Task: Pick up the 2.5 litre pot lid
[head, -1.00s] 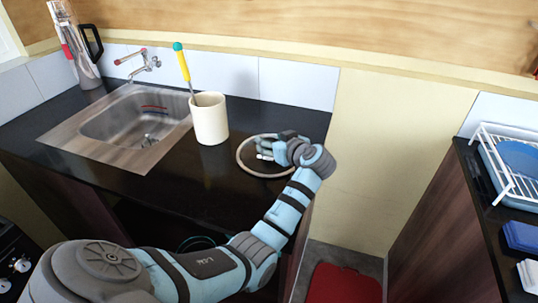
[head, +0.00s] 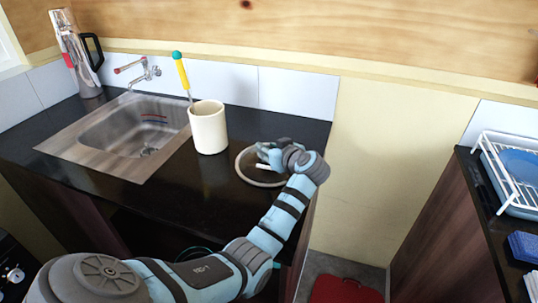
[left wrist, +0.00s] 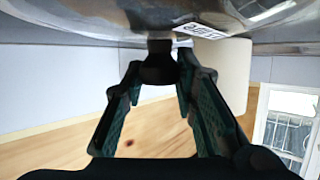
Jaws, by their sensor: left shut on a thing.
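The pot lid (head: 248,172) is a round, shiny lid with a pale rim, near the right end of the dark counter. In the left wrist view its metal surface (left wrist: 90,22) fills the top, with a small printed label and a black knob (left wrist: 159,62). My left gripper (head: 264,159) reaches over the lid from the right. In the left wrist view its two fingers (left wrist: 160,72) are shut on the knob, one on each side. I cannot tell whether the lid is clear of the counter. My right gripper is not in view.
A cream crock (head: 208,130) with a yellow-handled utensil stands behind and left of the lid. A sink (head: 130,132) and a steel flask (head: 76,55) are further left. A dish rack (head: 515,165) is on the right counter. A red bin (head: 343,291) is on the floor.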

